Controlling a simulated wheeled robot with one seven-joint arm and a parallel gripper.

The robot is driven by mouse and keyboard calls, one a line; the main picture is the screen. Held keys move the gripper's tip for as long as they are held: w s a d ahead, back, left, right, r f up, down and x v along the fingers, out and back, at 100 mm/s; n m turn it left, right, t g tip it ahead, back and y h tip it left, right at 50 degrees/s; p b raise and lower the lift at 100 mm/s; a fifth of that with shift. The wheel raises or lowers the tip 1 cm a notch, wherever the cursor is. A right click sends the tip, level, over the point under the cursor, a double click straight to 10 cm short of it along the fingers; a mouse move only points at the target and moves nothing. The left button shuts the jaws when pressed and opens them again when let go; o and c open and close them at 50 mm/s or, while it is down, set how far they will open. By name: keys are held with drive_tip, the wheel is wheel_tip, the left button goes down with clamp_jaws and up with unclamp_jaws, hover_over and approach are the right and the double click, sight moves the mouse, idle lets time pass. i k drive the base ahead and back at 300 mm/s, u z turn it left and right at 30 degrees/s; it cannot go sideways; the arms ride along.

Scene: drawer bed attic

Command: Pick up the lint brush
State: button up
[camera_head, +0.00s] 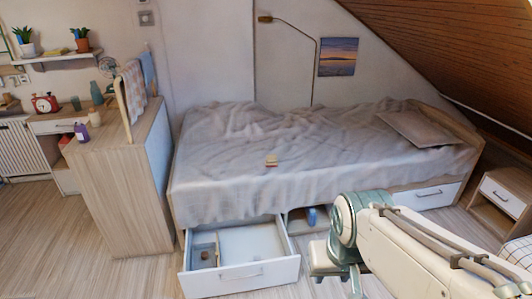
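My gripper (328,262) is at the lower right, in front of the bed and right of the drawer. It is apart from both items. Its fingers are not clear.
A blue item (312,217) sits in an open compartment under the bed. A wooden cabinet (125,185) stands left of the bed, and a nightstand (500,200) stands at right. The sloped ceiling (450,45) hangs over the right side. Floor at lower left is clear.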

sight(271, 161)
drive_tip(key=u, duration=0.1)
drive_tip(key=k, duration=0.3)
drive_tip(key=z, duration=1.2)
drive_tip(key=i, duration=3.15)
drive_tip(key=u, duration=1.55)
drive_tip(key=i, duration=0.85)
drive_tip(key=u, duration=0.9)
